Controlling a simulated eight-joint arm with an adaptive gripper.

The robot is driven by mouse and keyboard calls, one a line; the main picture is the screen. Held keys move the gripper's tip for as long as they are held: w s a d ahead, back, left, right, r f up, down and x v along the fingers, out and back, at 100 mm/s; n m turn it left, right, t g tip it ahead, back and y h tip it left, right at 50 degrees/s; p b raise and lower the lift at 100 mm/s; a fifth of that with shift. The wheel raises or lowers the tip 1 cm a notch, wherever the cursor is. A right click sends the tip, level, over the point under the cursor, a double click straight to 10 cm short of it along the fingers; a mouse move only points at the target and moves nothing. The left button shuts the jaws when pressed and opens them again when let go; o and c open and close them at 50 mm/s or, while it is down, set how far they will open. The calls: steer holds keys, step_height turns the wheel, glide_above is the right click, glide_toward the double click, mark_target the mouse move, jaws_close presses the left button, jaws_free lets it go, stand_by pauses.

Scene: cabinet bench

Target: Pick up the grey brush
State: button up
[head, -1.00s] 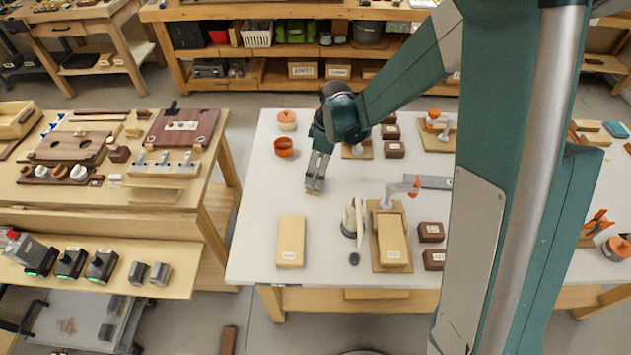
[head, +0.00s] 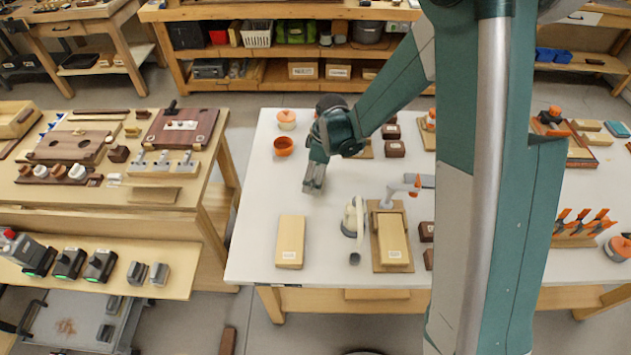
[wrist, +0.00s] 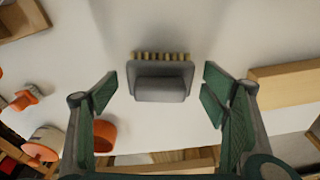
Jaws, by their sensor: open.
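The grey brush (wrist: 162,80) lies on the white table in the wrist view, its row of yellow bristles along the top edge. My gripper (wrist: 160,92) is open, with one green-padded finger to the left of the brush and one to the right, and visible gaps on both sides. In the head view my gripper (head: 313,186) points down at the left half of the white table (head: 325,262). The brush cannot be made out clearly there, as the gripper covers that spot.
A wooden block (head: 290,241) lies in front of my gripper. A clamp-like white tool (head: 352,218) and a block on a wooden board (head: 377,258) stand right of it. An orange bowl (head: 284,146) and orange-lidded jar (head: 287,119) stand behind left. Table between is clear.

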steer(key=shift+a+f, duration=0.1)
steer(key=shift+f, duration=0.4)
steer(key=shift+c, duration=0.4)
steer(key=c, duration=0.9)
